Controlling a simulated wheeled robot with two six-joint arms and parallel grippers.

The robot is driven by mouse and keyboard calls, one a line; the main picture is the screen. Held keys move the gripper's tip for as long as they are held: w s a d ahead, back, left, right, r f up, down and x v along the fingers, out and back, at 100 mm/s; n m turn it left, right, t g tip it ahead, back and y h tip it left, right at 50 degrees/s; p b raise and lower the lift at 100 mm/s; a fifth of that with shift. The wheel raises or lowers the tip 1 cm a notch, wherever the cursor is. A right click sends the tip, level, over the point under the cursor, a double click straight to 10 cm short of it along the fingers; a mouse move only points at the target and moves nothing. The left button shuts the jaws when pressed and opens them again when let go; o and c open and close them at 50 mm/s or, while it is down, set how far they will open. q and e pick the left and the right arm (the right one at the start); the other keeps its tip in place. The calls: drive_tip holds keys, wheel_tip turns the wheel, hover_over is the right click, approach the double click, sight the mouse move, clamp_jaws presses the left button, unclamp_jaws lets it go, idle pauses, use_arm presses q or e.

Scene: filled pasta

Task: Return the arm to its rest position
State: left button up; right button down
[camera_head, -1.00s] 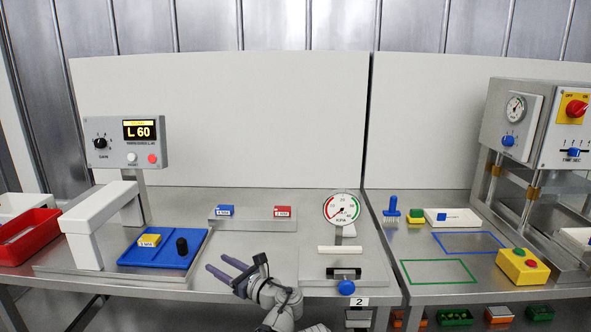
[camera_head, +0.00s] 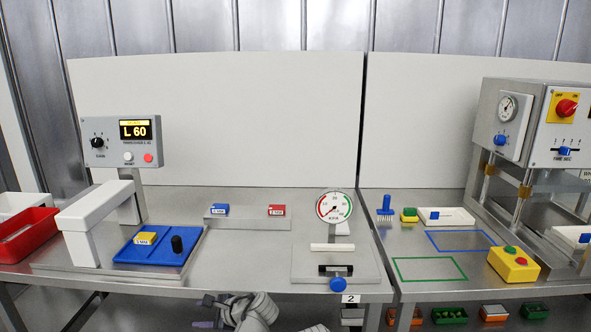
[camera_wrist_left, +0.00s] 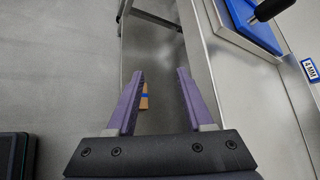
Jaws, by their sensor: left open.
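My left arm shows at the bottom of the head view, below the front edge of the table (camera_head: 235,265). Part of my left gripper (camera_head: 207,324) shows there as a purple finger at the lower edge; the rest is hidden or out of frame. In the left wrist view the two purple fingers of my left gripper (camera_wrist_left: 160,73) stand apart with nothing between them in their grasp. The grey floor and the table's edge lie beyond them. My right gripper is not in view.
A gauge fixture (camera_head: 334,206) stands right of centre. Small bins (camera_head: 450,315) sit below the right table. The table's front middle is clear.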

use_arm(q)
drive_tip(key=s+d+f+n+g+h, duration=0.1)
drive_tip(key=s+f+n+g+h, duration=0.2)
drive_tip(key=s+f+n+h, duration=0.4)
drive_tip(key=s+d+f+n+g+h, duration=0.1)
drive_tip(key=s+d+f+n, duration=0.1)
drive_tip(key=s+d, duration=0.45)
drive_tip(key=s+d+f+n+g+h, duration=0.1)
drive_tip(key=s+d+f+n+g, duration=0.2)
drive_tip(key=d, duration=0.7)
wheel_tip(320, 180, up, 16)
drive_tip(key=s+t+p, duration=0.1)
drive_tip(key=p, duration=1.3)
drive_tip(key=shift+d+p, duration=0.3)
drive_tip(key=shift+d, duration=0.1)
